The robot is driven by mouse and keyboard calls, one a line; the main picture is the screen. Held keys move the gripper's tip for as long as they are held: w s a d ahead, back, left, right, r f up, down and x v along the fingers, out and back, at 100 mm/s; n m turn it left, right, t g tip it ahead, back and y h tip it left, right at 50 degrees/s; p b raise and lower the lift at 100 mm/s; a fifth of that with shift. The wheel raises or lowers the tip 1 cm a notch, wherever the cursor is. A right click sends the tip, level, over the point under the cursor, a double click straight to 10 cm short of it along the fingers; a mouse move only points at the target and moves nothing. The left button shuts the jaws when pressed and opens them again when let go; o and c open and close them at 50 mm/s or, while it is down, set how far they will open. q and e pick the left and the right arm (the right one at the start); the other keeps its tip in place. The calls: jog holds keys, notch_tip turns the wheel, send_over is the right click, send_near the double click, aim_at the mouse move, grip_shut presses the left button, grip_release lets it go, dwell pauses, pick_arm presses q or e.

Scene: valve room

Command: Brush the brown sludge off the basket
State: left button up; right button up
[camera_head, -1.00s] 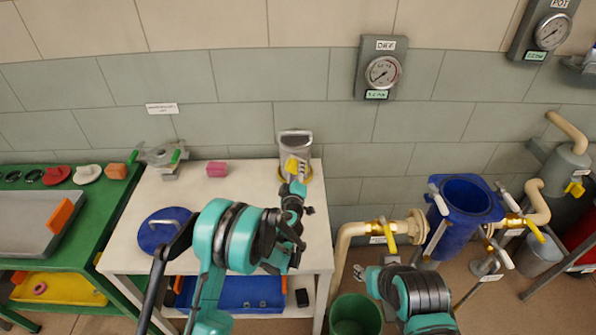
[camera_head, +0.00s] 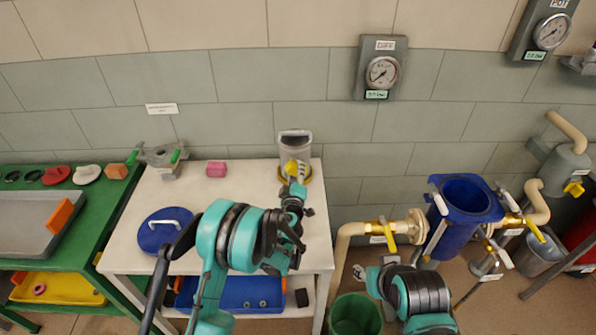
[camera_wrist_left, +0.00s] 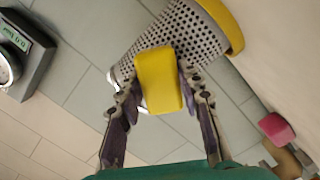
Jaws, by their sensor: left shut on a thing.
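The basket (camera_head: 296,147) is a grey perforated cylinder with a yellow base ring, standing upright at the back right of the white table. In the left wrist view the basket (camera_wrist_left: 180,40) lies behind the yellow tool. My left gripper (camera_head: 293,180) is in front of the basket and shut on a yellow block-shaped tool (camera_wrist_left: 160,82), seemingly the brush. Its bristles are hidden, and I cannot tell whether it touches the basket. No brown sludge can be made out on the visible side. My right gripper (camera_head: 368,275) is low over the floor, partly hidden by its arm; its jaws are unclear.
On the white table (camera_head: 200,195) are a blue lid (camera_head: 165,229), a pink block (camera_head: 217,169) and a grey metal fixture (camera_head: 165,157). A blue tray (camera_head: 245,292) sits below. A blue vessel (camera_head: 460,212) with pipes and a green bucket (camera_head: 355,315) stand right.

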pick_arm(q)
jog(key=shift+a+f, duration=0.9)
jog(key=shift+d, duration=1.4)
jog(key=shift+w+a, duration=0.15)
jog(key=shift+a, duration=1.15)
jog(key=shift+d, duration=1.35)
jog(key=shift+s, duration=3.1)
jog(key=shift+a, duration=0.1)
